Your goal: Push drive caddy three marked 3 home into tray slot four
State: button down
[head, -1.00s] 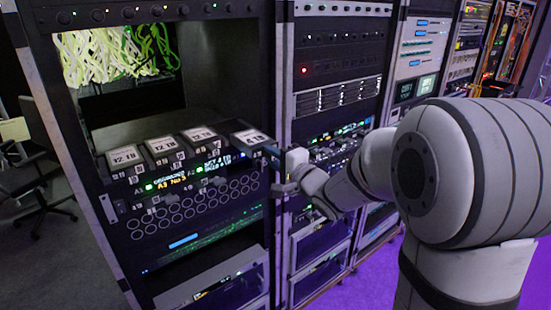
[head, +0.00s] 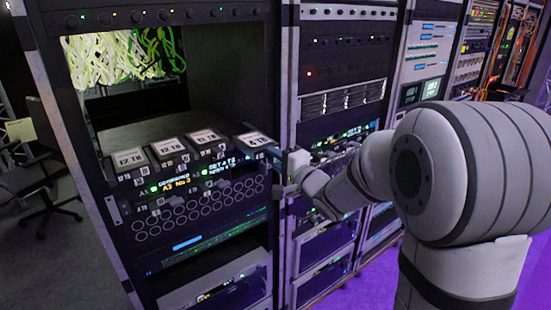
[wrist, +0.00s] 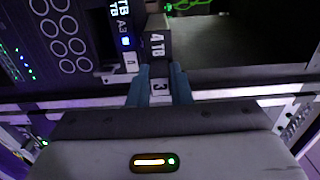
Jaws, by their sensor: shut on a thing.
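A drive caddy with a white "3" tag (wrist: 159,88) is between the two blue fingers of my gripper (wrist: 160,74) in the wrist view, and the jaws are shut on it. Its drive body, labelled 4 TB, shows in the head view (head: 254,139) at the right end of the tray row. My gripper (head: 276,158) is at the caddy's front, beside the rack post.
Dark open space lies above and behind the caddies. Green and white cables (head: 125,52) hang at the back. A second rack (head: 340,100) stands to the right, and a chair (head: 40,175) at far left.

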aim_at(256, 144)
jog(key=shift+w+a, duration=0.1)
jog(key=shift+w+a, duration=0.3)
jog(key=shift+w, duration=0.15)
jog(key=shift+w+a, duration=0.1)
jog(key=shift+w, duration=0.1)
jog(key=shift+w+a, duration=0.25)
jog(key=shift+w, duration=0.05)
jog(key=shift+w+a+r, duration=0.1)
jog(key=shift+w, duration=0.1)
dwell(0.4)
jog(key=shift+p+x, duration=0.4)
jog(key=shift+x, duration=2.6)
jog(key=shift+w+a, duration=0.15)
jog(key=shift+w+a, duration=0.25)
jog(key=shift+w, duration=0.15)
jog(key=c, duration=1.3)
grip_release()
